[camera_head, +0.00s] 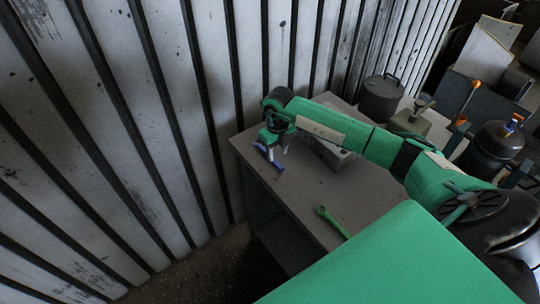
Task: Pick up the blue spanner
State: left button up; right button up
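The blue spanner (276,164) lies at the left end of the grey table, close to the corrugated wall. My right gripper (277,151) points down right at the spanner, its fingers overlapping the spanner's middle in this view. The fingers are small and dark here, so I cannot tell whether they are apart or closed on it. The spanner looks to be at or very near the table top. My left gripper is not in view.
A green spanner (332,222) lies near the table's front edge. The grey table (300,192) is bare between the spanners. A grey block (338,156) sits behind my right arm. A dark lidded pot (380,98) stands at the back. A corrugated wall (190,110) borders the table.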

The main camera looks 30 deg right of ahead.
aim_at(276, 162)
jog(key=f, duration=0.1)
jog(key=f+p, duration=0.1)
jog(key=f, duration=0.1)
jog(key=shift+w+f, duration=0.2)
jog(key=shift+f, duration=0.35)
grip_shut()
jog(key=shift+r, duration=0.1)
notch_tip(276, 162, up, 20)
jog(key=b, duration=0.5)
jog(key=c, duration=0.8)
grip_release()
grip_shut()
